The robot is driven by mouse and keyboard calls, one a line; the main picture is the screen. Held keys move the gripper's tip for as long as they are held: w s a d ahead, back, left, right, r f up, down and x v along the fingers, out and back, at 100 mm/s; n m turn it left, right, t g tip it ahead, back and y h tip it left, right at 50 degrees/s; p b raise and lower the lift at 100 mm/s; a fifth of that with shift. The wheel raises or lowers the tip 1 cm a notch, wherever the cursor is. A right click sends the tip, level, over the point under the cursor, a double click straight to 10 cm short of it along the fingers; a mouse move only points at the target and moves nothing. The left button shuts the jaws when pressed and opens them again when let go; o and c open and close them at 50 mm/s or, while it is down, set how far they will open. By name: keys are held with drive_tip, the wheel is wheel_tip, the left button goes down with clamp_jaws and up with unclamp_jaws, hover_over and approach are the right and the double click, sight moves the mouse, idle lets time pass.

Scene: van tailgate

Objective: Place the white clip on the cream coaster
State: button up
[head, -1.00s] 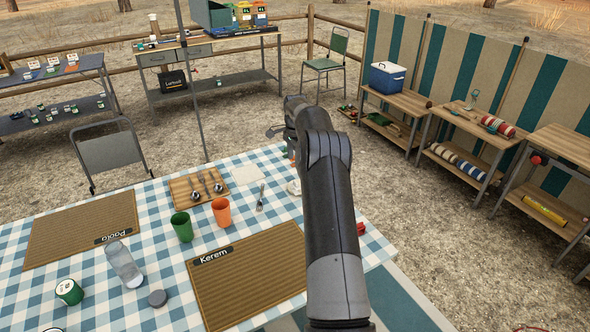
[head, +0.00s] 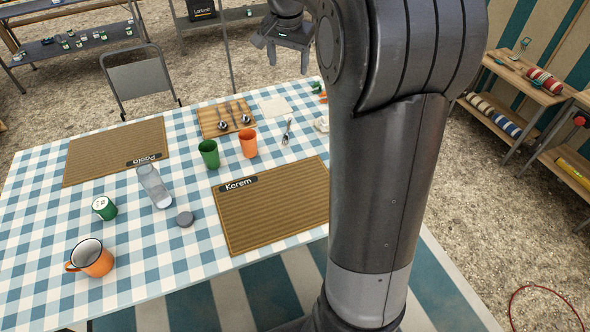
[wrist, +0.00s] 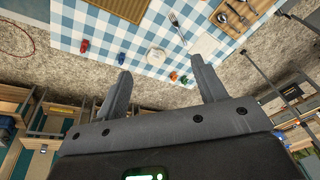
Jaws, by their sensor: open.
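My gripper (head: 284,50) is open and empty, raised near the table's far right corner in the head view. In the wrist view its two fingers (wrist: 160,70) point toward the table edge and are well apart. A pale round thing (wrist: 156,56) lies on the checked cloth between the fingertips in that view. It may be the cream coaster; in the head view a whitish patch (head: 321,124) there is partly hidden by my arm. A pale flat square (head: 273,106) lies beside the spoon board, also in the wrist view (wrist: 204,46). I cannot make out the white clip for certain.
On the checked table (head: 120,270) are a fork (head: 287,132), green cup (head: 209,154), orange cup (head: 248,144), spoon board (head: 208,121), bottle (head: 153,186) and mug (head: 91,258). Small red (wrist: 84,46), blue (wrist: 121,58) and green (wrist: 173,76) things lie near the edge.

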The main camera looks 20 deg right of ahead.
drive_tip(key=s+a+r+n+t, duration=0.1)
drive_tip(key=s+a+n, duration=0.15)
drive_tip(key=s, duration=0.45)
drive_tip(key=s+a+r+n+t, duration=0.15)
drive_tip(key=s+a, duration=0.25)
drive_tip(key=s, duration=0.4)
drive_tip(key=s+a+f+n, duration=0.2)
drive_tip(key=s+f, duration=0.1)
drive_tip(key=s, duration=0.5)
drive_tip(key=s+a+f+n+y, duration=0.1)
drive_tip(key=s+a+f+n, duration=0.1)
drive_tip(key=s, duration=0.5)
drive_tip(key=shift+s+a+f+n, duration=0.15)
drive_tip(key=shift+s+f+n, duration=0.25)
drive_tip(key=shift+n, duration=0.1)
drive_tip(key=shift+o, duration=0.5)
drive_tip(key=shift+t, duration=0.25)
